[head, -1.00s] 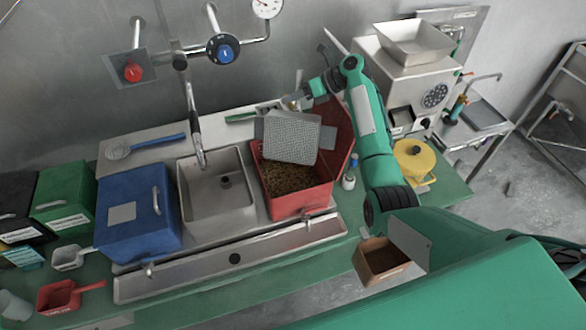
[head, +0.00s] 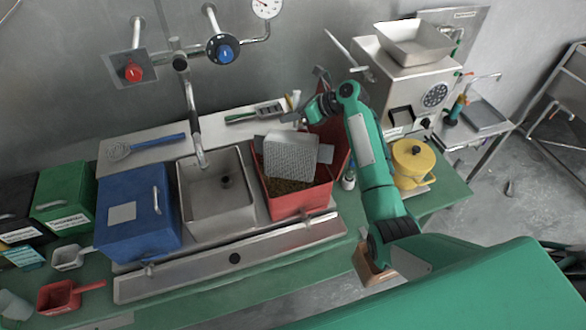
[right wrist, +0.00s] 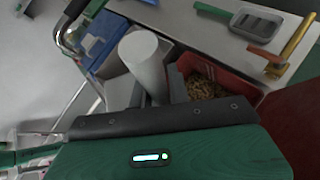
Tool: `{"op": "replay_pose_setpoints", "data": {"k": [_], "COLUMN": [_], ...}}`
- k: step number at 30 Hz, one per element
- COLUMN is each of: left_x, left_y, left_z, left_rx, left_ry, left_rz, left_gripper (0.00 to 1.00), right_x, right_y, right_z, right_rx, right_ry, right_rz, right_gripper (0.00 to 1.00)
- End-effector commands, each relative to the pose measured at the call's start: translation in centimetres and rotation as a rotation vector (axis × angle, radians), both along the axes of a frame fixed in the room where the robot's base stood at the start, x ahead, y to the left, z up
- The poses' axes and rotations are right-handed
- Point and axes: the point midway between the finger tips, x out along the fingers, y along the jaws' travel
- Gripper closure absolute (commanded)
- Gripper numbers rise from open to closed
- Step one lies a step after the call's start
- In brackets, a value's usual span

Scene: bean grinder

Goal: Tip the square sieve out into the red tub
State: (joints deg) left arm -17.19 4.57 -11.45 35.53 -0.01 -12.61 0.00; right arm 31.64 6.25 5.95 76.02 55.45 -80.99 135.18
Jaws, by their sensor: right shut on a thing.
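The square sieve (head: 292,155), a grey mesh pan, is tilted over the red tub (head: 301,203) in the head view. My right gripper (head: 307,121) is shut on it at the back of the tub; the fingers are partly hidden. Brown beans or grounds (head: 285,186) lie in the tub below the mesh. The tub and brown contents (right wrist: 205,87) also show in the right wrist view, where my own gripper body fills the bottom. I cannot tell whether anything is still in the sieve. My left gripper is not in view.
A steel sink (head: 217,200) and a blue bin (head: 135,225) stand left of the tub. A tall red panel (head: 330,145), a small bottle (head: 348,180) and a yellow pot (head: 413,160) are to the right. A grey tray tool (head: 268,109) lies behind.

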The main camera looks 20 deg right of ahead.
Motion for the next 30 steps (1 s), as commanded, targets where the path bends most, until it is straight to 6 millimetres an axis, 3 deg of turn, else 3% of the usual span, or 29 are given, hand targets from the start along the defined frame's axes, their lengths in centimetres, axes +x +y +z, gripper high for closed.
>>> {"op": "replay_pose_setpoints", "data": {"k": [14, 30], "left_x": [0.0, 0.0], "left_y": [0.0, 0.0], "left_z": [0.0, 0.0], "left_rx": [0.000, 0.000], "left_ry": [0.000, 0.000], "left_rz": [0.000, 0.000], "left_gripper": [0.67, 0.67], "right_x": [-2.0, -7.7], "right_y": [1.1, 4.1], "right_z": [0.3, 1.4], "right_rx": [-0.069, -0.228], "right_ry": [-0.137, -0.432], "right_rz": [-0.001, -0.001], "right_gripper": [1.00, 1.00]}}
